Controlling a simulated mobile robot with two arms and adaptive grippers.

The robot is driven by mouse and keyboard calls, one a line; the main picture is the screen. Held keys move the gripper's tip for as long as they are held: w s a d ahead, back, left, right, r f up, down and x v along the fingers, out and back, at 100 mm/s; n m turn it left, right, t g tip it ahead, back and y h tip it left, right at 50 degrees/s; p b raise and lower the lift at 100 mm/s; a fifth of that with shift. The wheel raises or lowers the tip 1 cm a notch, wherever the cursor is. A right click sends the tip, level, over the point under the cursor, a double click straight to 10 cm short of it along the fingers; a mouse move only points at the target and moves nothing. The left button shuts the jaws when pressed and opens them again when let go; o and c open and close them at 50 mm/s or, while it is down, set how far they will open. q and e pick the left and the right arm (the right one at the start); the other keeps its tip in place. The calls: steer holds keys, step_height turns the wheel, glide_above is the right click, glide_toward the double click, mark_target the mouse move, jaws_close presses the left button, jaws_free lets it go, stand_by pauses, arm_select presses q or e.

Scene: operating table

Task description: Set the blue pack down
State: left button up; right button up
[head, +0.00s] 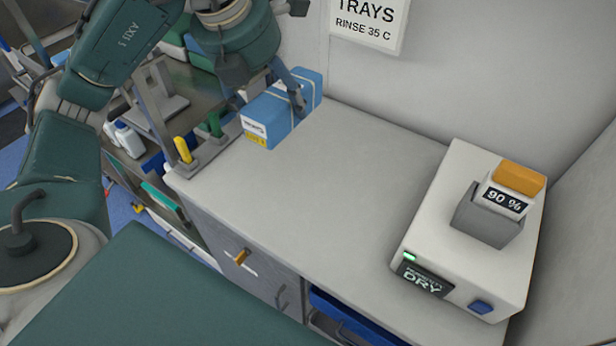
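The blue pack (279,118) is a box-shaped bundle with pale bands and a white and yellow label on its end. It is upright at the back left of the grey counter (300,190), near the wall. Its underside is at or very close to the counter top; I cannot tell whether it touches. My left gripper (292,97) reaches down over the pack from above. One dark finger lies against the pack's right side; the other finger is hidden behind the pack and the wrist. The gripper looks shut on the pack. My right gripper is not in view.
A rack with yellow (182,150) and green handles is at the left edge. The counter's middle is clear. A wall sign (366,22) hangs behind.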

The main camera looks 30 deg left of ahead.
arm_select(q)
step_height(320, 180, down, 13)
steer(key=shift+r+b, duration=0.2)
steer(key=shift+b, duration=0.4)
steer(key=shift+f, duration=2.35)
steer(key=shift+f+b, duration=0.15)
steer(key=shift+b, duration=0.15)
steer(key=o, duration=1.4)
steer(key=shift+c, duration=0.2)
